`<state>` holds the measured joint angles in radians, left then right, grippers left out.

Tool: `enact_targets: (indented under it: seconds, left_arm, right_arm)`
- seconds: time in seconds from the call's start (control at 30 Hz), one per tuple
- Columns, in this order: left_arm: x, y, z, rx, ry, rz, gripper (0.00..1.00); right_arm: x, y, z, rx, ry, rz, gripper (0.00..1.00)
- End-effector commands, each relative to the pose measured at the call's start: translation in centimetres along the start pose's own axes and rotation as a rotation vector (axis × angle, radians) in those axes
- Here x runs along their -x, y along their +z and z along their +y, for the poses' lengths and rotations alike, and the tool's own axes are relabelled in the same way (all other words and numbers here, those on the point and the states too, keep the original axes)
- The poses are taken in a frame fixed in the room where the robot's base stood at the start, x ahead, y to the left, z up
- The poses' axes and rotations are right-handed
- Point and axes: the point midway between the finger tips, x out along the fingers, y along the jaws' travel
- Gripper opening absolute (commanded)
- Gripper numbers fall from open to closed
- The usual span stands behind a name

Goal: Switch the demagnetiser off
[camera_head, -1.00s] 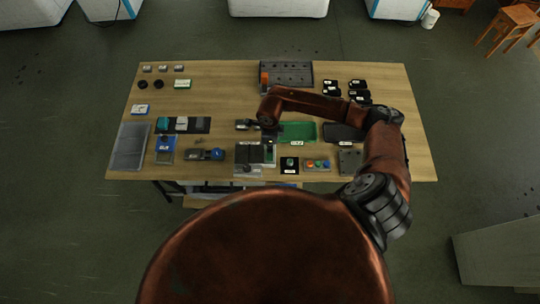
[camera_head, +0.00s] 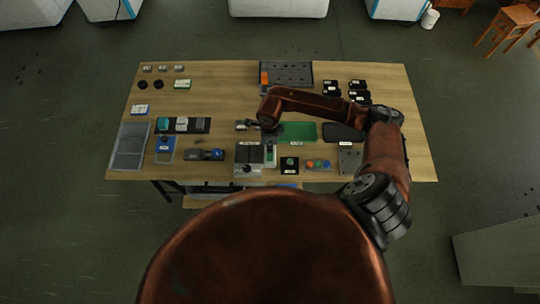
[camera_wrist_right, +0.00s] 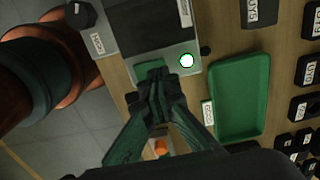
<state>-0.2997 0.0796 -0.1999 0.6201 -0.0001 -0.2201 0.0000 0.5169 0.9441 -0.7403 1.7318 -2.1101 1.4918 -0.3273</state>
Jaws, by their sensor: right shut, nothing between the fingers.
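The demagnetiser appears to be the grey box with a black top (camera_head: 241,153) at the front middle of the table in the head view; I cannot read its label. In the right wrist view the same box (camera_wrist_right: 126,45) has a lit green-white lamp (camera_wrist_right: 187,60), a green rocker switch (camera_wrist_right: 150,68) near its edge and a black knob (camera_wrist_right: 80,14). My right gripper (camera_wrist_right: 153,82) is shut and empty, its fingertips right at the rocker and partly covering it. I cannot tell whether they touch. In the head view my right forearm hides most of this gripper. My left gripper is not seen.
A green tray (camera_wrist_right: 238,97) lies beside the box, with several black labelled blocks (camera_wrist_right: 304,72) beyond. In the head view, a panel with coloured buttons (camera_head: 318,165) and a small black plate with a green button (camera_head: 289,166) stand right of the box.

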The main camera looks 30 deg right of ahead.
Motion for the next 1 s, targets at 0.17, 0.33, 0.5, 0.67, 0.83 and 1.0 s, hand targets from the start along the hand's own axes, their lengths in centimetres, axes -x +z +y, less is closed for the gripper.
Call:
enact_targets:
  seconds: [0.17, 0.33, 0.5, 0.67, 0.83, 1.0]
  left_arm:
    - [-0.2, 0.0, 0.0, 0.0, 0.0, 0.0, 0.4]
    - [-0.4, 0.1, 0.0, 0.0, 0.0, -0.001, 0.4]
    - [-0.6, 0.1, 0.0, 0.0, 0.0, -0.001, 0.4]
    - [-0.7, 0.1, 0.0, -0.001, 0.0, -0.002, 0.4]
    - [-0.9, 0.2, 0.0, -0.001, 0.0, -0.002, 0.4]
    - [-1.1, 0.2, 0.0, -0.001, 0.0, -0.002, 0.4]
  right_arm:
    - [-0.2, 0.0, 0.0, 0.0, 0.0, 0.0, 0.0]
    - [-0.5, 0.0, 0.0, 0.0, 0.0, 0.0, 0.0]
    - [-0.7, 0.0, 0.0, 0.0, 0.0, 0.0, 0.0]
    - [-0.9, 0.0, 0.0, 0.0, 0.0, 0.0, 0.0]
    - [-1.2, 0.0, 0.0, 0.0, 0.0, 0.0, 0.0]
    - [-1.4, 0.0, 0.0, 0.0, 0.0, 0.0, 0.0]
